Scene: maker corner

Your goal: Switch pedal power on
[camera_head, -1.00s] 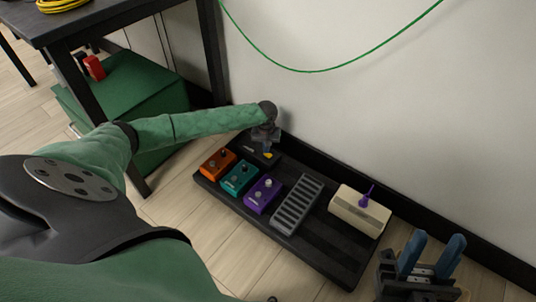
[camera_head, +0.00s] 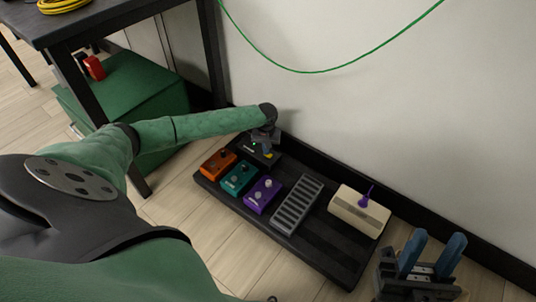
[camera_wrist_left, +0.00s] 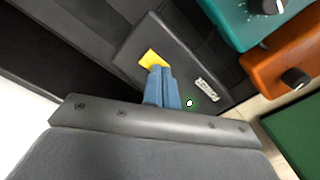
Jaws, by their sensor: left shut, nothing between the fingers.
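The black power box (camera_head: 251,151) sits at the far left end of the black pedalboard (camera_head: 320,252). In the left wrist view the power box (camera_wrist_left: 203,73) shows a yellow switch (camera_wrist_left: 152,58), a pale label and a small bright green light (camera_wrist_left: 189,103). My left gripper (camera_head: 267,149) is over the box, pointing down. In the left wrist view its blue fingertips (camera_wrist_left: 160,72) are together and empty, at the edge of the yellow switch and partly covering it; they appear to touch it. My right gripper (camera_head: 435,244) is open and empty, right of the pedalboard.
The wall is behind. A green cable (camera_head: 310,71) hangs above. A dark table (camera_head: 95,22) is at left.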

